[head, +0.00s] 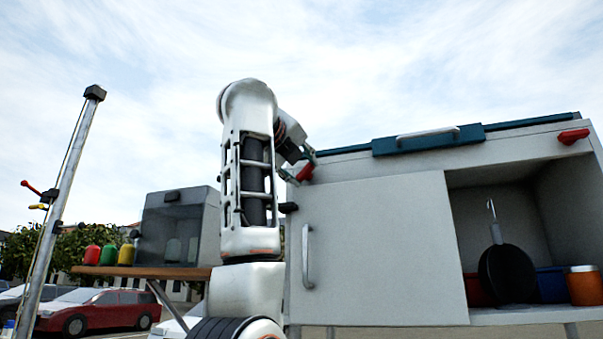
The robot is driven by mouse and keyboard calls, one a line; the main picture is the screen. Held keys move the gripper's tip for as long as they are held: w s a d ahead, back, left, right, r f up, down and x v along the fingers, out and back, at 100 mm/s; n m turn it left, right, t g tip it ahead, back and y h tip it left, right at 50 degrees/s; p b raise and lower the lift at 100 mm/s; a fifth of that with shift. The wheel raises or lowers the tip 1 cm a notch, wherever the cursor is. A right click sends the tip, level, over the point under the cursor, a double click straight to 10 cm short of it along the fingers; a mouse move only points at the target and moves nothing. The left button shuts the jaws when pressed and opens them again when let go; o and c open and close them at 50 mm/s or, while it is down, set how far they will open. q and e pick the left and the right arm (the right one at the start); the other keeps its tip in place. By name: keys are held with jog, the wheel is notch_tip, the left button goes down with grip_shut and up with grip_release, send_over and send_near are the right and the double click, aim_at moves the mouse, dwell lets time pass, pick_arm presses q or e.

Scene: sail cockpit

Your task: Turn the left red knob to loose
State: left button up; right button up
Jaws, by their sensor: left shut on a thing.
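The left red knob (305,172) sits at the upper left corner of the grey cabinet front, partly hidden by my fingers. My left gripper (301,170) is at the cabinet's top left and is shut on this knob; my arm stands upright in front and hides part of the area. A second red knob (573,136) is at the cabinet's upper right, clear of any gripper. My right gripper is not in view.
The cabinet (380,245) has a door handle (307,257) and an open right bay with a black pan (507,274) and an orange jar (584,286). A teal lid (427,140) lies on top. A side shelf (150,271) holds small jars. A mast (62,205) stands left.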

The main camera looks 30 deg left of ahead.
pick_arm(q)
jog(key=shift+n+b, duration=0.45)
jog(key=shift+n, duration=0.95)
jog(key=n+b, duration=0.1)
jog(key=n, duration=0.3)
jog(key=shift+r+n+b, duration=0.1)
jog(key=shift+n+b, duration=0.2)
jog(key=shift+n, duration=0.8)
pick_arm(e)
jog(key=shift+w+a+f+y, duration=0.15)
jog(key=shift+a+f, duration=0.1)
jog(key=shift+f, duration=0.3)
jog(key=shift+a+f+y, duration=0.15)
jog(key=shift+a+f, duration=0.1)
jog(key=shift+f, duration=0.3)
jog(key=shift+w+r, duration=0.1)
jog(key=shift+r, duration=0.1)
